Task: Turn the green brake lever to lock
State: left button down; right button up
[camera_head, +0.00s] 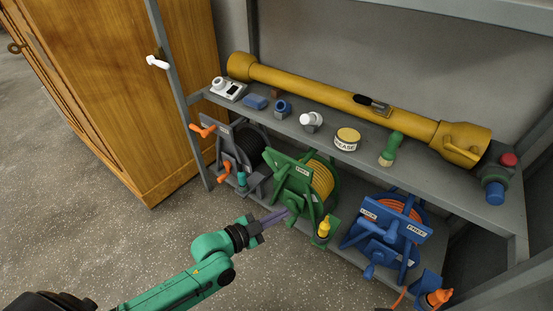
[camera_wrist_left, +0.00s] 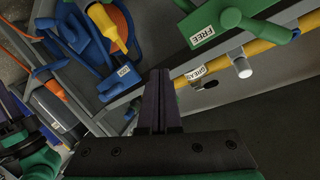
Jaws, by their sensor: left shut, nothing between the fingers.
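The green reel (camera_head: 318,196) stands on the lower shelf with yellow hose on it and a green plate (camera_head: 291,172) on its front. The plate's right end reads FREE. The green lever (camera_head: 292,204) shows in front of the reel, close to the gripper tips; whether they touch I cannot tell. In the left wrist view a green lever part (camera_wrist_left: 245,18) lies beside a green plate (camera_wrist_left: 201,27) reading FREE, right of the fingers. My left gripper (camera_head: 283,214) is shut and empty; its fingers also show in the left wrist view (camera_wrist_left: 159,82).
A black reel (camera_head: 243,146) with orange handles stands left, and a blue reel (camera_head: 387,238) with its own LOCK/FREE plate stands right. The upper shelf holds a yellow tube (camera_head: 345,101) and small items. The floor in front is clear.

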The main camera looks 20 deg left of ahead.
aim_at(268, 161)
pick_arm(q)
jog(key=w+a+r+m+t+p, duration=0.2)
jog(key=w+a+r+t, duration=0.3)
jog(key=a+r, duration=0.3)
jog(key=shift+y, duration=0.3)
jog(key=w+b, duration=0.1)
jog(key=w, duration=0.2)
jog(key=w+d+f+b, duration=0.1)
jog(key=w+b, duration=0.1)
jog(key=w, duration=0.1)
jog(key=w+d+b, duration=0.1)
jog(key=w+b, duration=0.1)
jog(key=w, duration=0.1)
jog(key=shift+d+f, duration=0.15)
jog(key=shift+f, duration=0.25)
jog(key=shift+w+a+f+b, duration=0.1)
jog(key=shift+a+f+b, duration=0.3)
jog(key=shift+a+b, duration=0.25)
jog(key=shift+a, duration=0.1)
pick_arm(e)
notch_tip(268, 161, up, 8)
jog(key=a, duration=0.1)
jog(key=shift+w+a+f+t+y, duration=0.15)
jog(key=shift+a+t+y, duration=0.15)
jog(key=shift+y, duration=0.1)
